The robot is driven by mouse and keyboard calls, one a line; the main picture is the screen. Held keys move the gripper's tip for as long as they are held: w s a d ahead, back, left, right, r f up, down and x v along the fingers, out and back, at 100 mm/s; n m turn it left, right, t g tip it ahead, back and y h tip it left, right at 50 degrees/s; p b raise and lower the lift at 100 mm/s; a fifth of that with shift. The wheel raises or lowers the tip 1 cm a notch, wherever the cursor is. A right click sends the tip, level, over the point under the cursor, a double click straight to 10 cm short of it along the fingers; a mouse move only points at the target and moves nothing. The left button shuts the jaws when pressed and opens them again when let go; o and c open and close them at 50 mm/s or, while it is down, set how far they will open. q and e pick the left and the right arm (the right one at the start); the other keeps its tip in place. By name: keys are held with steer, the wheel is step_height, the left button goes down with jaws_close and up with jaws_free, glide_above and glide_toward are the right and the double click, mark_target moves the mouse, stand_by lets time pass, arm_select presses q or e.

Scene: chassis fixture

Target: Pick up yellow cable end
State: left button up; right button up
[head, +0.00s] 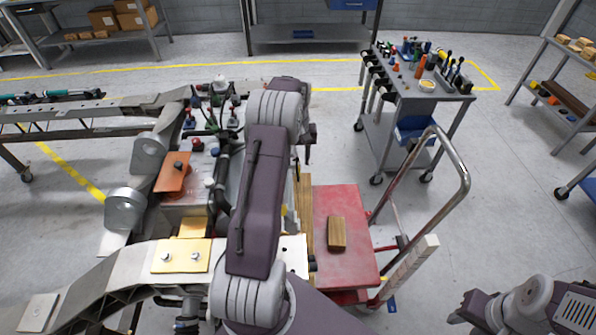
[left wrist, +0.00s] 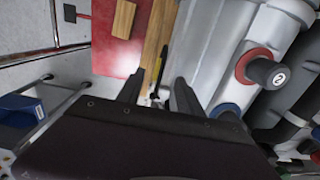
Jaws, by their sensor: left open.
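My left gripper (left wrist: 157,95) is open and empty in the left wrist view, its two dark fingers apart. A thin yellow piece with black parts (left wrist: 160,64) shows beyond the gap between the fingers, beside a grey casing; it may be the yellow cable end, but it is too small to be sure. In the head view my left arm crosses the middle, and the dark fingers of that gripper (head: 308,146) show only in part. A narrow yellow strip (head: 284,216) shows just right of the arm. My right gripper (head: 468,307) is at the lower right, its jaw gap unclear.
A red cart top (head: 350,268) bears a wooden block (head: 337,233) and has a curved metal handle (head: 461,178). A grey chassis (head: 95,272) with cables fills the left. A tool trolley (head: 408,88) stands at the back right. Open floor lies right of the cart.

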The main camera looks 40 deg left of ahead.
arm_select(q)
steer(key=f, duration=0.4)
steer(key=shift+s+d+f, duration=0.15)
steer(key=shift+d+f, duration=0.05)
steer(key=shift+f, duration=0.4)
jaws_close()
step_height(320, 180, up, 10)
step_height(320, 180, up, 4)
steer(key=p, duration=0.5)
glide_above(298, 171)
steer(key=shift+s+d, duration=0.1)
